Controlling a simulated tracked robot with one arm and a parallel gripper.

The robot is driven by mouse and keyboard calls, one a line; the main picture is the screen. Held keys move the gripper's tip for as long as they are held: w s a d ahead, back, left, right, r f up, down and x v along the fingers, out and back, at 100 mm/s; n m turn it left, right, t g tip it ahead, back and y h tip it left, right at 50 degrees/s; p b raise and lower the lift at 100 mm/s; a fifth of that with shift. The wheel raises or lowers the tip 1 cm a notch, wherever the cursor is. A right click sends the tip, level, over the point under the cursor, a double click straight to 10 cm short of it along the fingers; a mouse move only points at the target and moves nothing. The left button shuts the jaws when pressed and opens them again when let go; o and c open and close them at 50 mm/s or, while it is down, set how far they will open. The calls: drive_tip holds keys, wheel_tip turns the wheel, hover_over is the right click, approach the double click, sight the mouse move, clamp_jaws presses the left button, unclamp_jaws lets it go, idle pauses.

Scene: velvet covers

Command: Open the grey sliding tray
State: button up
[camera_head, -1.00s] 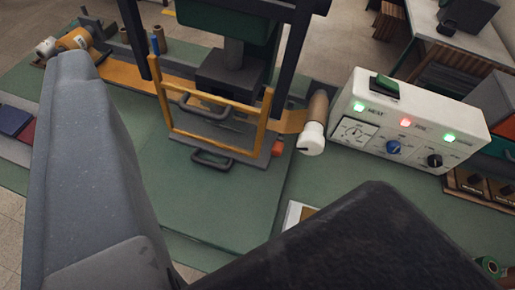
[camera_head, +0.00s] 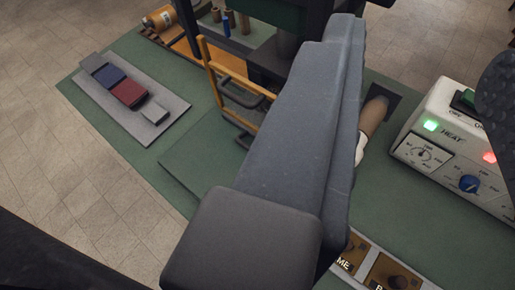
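The press stands at the upper middle, with an orange guard frame (camera_head: 216,84) at its front. Two dark handles show in the guard area: an upper handle (camera_head: 245,97) and a lower handle (camera_head: 236,127). The grey sliding tray that they seem to belong to is mostly hidden behind a large grey-blue part of my arm (camera_head: 290,140). That part crosses the middle of the view and covers the right side of the press front. I cannot make out my gripper's fingertips, and no contact with a handle shows.
A flat grey plate (camera_head: 165,118) with blue, red and grey blocks lies at the left table edge. A white control box (camera_head: 450,140) with lit lamps stands at the right. A wooden-handled tool (camera_head: 374,115) lies beside the press. The green tabletop (camera_head: 195,160) is clear front left.

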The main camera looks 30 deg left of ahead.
drive_tip(key=shift+s, duration=0.1)
wheel_tip(320, 180, up, 12)
drive_tip(key=f+p, duration=0.1)
drive_tip(key=p, duration=1)
drive_tip(key=w+a+f+n+g, duration=0.2)
drive_tip(key=w+a+f, duration=0.25)
drive_tip(key=f, duration=0.35)
drive_tip(key=w+a+f+n+g, duration=0.25)
drive_tip(key=w+f, duration=0.35)
drive_tip(key=f, duration=0.3)
drive_tip(key=w+a+f+n+g, duration=0.1)
drive_tip(key=w+a+f+n, duration=0.3)
drive_tip(key=f, duration=0.4)
drive_tip(key=a+f+n+g+h, duration=0.1)
drive_tip(key=a+f+n+g, duration=0.15)
drive_tip(key=a+f, duration=0.7)
drive_tip(key=a+f+n+g+h, duration=0.1)
drive_tip(key=a+f+n, duration=0.15)
drive_tip(key=f, duration=1.35)
drive_tip(key=shift+n, duration=0.25)
drive_tip(key=x, duration=0.9)
drive_tip(key=d+x, duration=0.1)
drive_tip(key=x, duration=0.4)
drive_tip(key=shift+w+d+r, duration=0.15)
drive_tip(key=shift+w+r, duration=0.05)
drive_tip(key=shift+c, duration=0.4)
